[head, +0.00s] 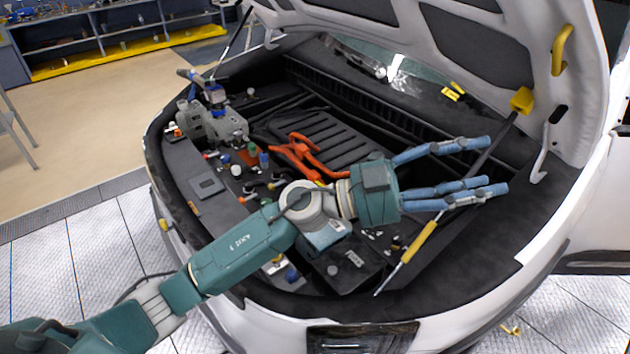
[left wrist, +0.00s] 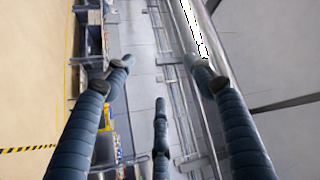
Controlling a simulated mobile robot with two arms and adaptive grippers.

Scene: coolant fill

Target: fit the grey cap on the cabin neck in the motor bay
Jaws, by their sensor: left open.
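My left gripper (head: 478,168) reaches over the motor bay (head: 320,130) from the left, its blue fingers spread and empty, pointing right. The left wrist view also shows the open fingers (left wrist: 158,70), with nothing between them. Several small coloured caps or fittings sit in the left part of the bay, among them a white one (head: 236,170), a green one (head: 252,149) and a blue one (head: 264,160). I cannot tell which piece is the grey cap or which opening is the cabin neck. My arm hides part of the front of the bay. My right gripper is not in view.
The raised hood (head: 480,45) hangs over the back right. A prop rod with a yellow grip (head: 419,242) slants across the bay close to my left fingers. An orange-red part (head: 299,150) lies mid-bay.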

